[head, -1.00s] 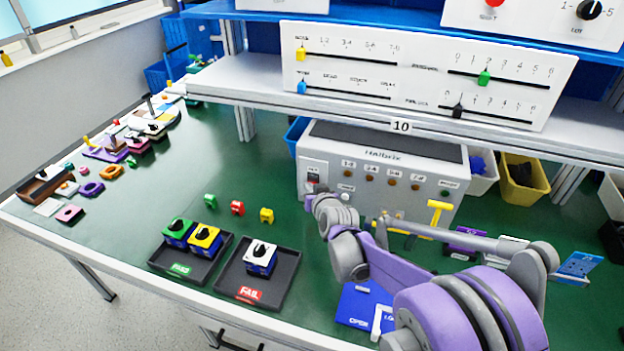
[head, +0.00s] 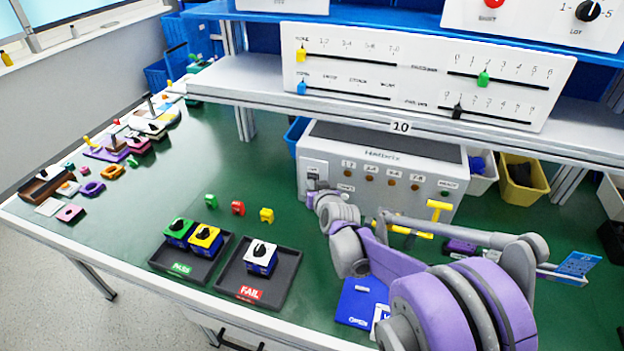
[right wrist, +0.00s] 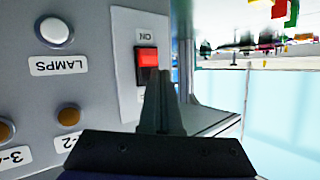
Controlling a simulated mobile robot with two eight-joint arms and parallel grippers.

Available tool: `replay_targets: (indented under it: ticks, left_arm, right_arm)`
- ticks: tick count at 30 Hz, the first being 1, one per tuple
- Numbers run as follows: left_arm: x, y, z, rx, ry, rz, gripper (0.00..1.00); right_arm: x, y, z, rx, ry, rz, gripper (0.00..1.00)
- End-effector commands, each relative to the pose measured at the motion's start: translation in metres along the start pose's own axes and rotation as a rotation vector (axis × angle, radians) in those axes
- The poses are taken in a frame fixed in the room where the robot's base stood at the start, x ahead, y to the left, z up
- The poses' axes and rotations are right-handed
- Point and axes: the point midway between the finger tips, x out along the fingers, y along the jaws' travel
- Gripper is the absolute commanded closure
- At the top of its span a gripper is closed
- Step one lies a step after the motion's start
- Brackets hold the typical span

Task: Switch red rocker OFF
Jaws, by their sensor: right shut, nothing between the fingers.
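The red rocker (right wrist: 148,62) sits in a pale plate (right wrist: 126,60) at the edge of the grey box front. The right wrist view is upside down, and the ON label (right wrist: 147,36) shows beside the rocker. The half nearer the ON label looks bright red, the other half darker. My right gripper (right wrist: 160,78) is shut and empty, its tips at the darker half; I cannot tell whether they touch. In the head view, my right gripper (head: 315,184) covers the rocker, below the OFF label (head: 313,168). My left gripper is not in view.
The grey box (head: 385,160) carries a row of brown buttons and a white LAMPS button (right wrist: 55,32) near the rocker. A yellow T-handle (head: 438,212) stands close to my right arm. A shelf edge (head: 400,127) runs above the box. PASS (head: 183,268) and FAIL (head: 250,293) trays lie left.

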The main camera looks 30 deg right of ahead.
Motion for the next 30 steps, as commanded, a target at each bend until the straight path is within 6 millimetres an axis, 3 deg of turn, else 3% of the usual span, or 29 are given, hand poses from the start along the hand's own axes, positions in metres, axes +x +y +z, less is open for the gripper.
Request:
replay_targets:
  ticks: [30]
  left_arm:
    - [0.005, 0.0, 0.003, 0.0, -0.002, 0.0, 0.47]
  right_arm:
    - [-0.01, -0.007, 0.007, 0.001, 0.0, 0.0, 1.0]
